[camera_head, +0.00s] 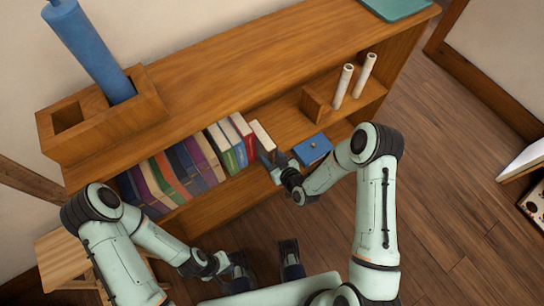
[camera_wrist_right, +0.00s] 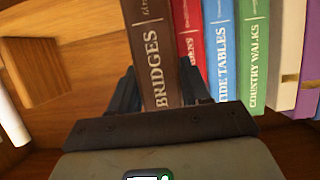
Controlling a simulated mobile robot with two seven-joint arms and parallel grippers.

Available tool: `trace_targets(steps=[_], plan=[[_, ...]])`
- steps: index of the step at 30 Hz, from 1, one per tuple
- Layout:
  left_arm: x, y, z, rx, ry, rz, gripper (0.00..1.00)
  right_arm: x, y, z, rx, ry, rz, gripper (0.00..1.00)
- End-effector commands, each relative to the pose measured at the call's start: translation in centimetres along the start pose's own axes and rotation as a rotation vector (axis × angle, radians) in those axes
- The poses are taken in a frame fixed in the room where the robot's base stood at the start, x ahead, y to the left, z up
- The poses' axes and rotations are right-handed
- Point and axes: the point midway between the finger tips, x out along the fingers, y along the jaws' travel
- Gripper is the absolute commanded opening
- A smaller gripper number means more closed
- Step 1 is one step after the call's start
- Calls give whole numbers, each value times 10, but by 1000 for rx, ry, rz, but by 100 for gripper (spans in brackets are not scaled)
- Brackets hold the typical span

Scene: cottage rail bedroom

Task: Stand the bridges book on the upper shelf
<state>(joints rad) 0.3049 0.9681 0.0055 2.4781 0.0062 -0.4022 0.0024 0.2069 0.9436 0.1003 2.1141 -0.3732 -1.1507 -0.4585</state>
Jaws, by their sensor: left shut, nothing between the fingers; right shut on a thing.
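The bridges book (camera_wrist_right: 150,50) is brown with pale lettering on its spine and stands upright, spine toward me, in the right wrist view. My right gripper (camera_wrist_right: 161,88) is shut on it, one finger on each side of the spine. In the head view the book (camera_head: 263,138) is at the right end of the row of books on the upper shelf (camera_head: 283,118), beside the red book (camera_wrist_right: 190,30). I cannot tell whether its base rests on the shelf. My left gripper (camera_head: 243,264) is shut and empty, low in front of the bookcase.
Several books (camera_head: 180,170) fill the shelf to the left. To the right are a wooden block (camera_head: 314,104), two pale cylinders (camera_head: 343,86) and a blue box (camera_head: 313,150). A wooden holder (camera_head: 70,118) with a blue tube (camera_head: 90,50) stands on top.

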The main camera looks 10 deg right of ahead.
Motion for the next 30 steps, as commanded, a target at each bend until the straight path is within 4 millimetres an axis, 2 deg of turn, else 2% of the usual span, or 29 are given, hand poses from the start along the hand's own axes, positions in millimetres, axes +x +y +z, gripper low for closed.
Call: trace_targets(steps=[2, 3, 5, 14, 17, 20, 30], plan=[[0, 0, 0, 0, 0, 0, 0, 0, 0, -3, -1, 7, 0, 5], [0, 0, 0, 0, 0, 0, 0, 0, 0, -3, -1, 7, 0, 57], [0, 0, 0, 0, 0, 0, 0, 0, 0, -2, -1, 6, 0, 76], [0, 0, 0, 0, -1, 0, 0, -1, 0, 1, 1, -4, 0, 77], [0, 0, 0, 0, -1, 0, 0, -7, 0, 1, 0, -3, 0, 77], [-1, 0, 1, 0, -2, 0, 0, -21, 1, 0, 1, -3, 1, 77], [0, 0, 1, 0, -2, 0, 0, -96, 1, 0, 1, -1, 2, 77]])
